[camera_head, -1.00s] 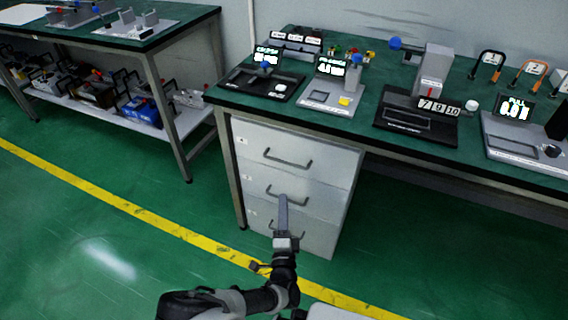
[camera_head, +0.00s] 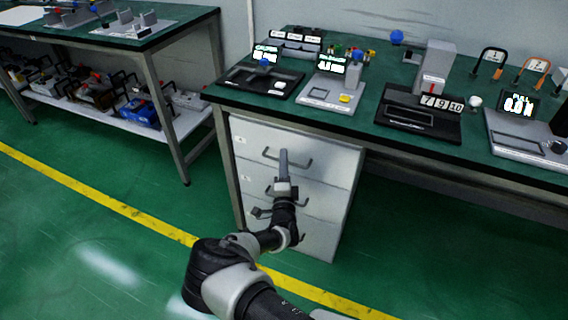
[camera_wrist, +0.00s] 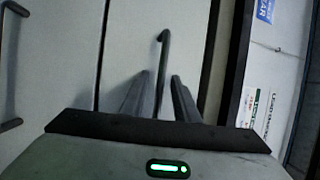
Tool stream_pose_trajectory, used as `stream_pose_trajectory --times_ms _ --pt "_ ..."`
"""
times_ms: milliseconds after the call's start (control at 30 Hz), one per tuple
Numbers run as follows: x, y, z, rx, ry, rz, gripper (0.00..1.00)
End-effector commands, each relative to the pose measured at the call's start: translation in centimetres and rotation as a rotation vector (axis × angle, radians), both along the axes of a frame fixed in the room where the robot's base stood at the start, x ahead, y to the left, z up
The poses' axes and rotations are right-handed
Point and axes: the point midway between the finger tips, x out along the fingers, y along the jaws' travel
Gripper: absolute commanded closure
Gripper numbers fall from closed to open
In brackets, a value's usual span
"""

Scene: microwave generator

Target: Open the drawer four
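A white drawer cabinet (camera_head: 345,185) stands under the green bench, with several shut drawers stacked in it. Their small labels are too blurred to read. The top drawer's dark bar handle (camera_head: 302,165) is partly behind my gripper (camera_head: 284,153), which points up at the cabinet front. In the wrist view, turned sideways, my gripper (camera_wrist: 160,76) has its two fingers apart and empty. The top handle (camera_wrist: 163,48) shows between and beyond the fingertips; I cannot tell how far off it is. The middle drawer's handle (camera_wrist: 12,75) is at the left edge, and also shows in the head view (camera_head: 300,202).
The bench top (camera_head: 360,120) overhangs the cabinet and carries several devices with displays. A bench leg (camera_head: 228,175) stands close at the cabinet's left. Another bench (camera_head: 125,42) with a loaded shelf is at the left. Green floor with a yellow line is clear in front.

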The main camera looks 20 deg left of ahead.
Motion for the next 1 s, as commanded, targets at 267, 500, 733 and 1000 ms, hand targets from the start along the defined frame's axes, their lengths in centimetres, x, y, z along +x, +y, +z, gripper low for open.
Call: stream_pose_trajectory --times_ms 267,500,733,1000 --pt "0.1 0.0 0.1 0.0 0.0 0.0 0.75" --pt "0.1 0.0 0.0 0.0 0.0 0.0 1.0" --pt "-0.1 0.1 0.1 0.0 0.0 0.001 1.0" --pt "-3.1 1.5 0.2 0.0 0.001 0.005 1.0"
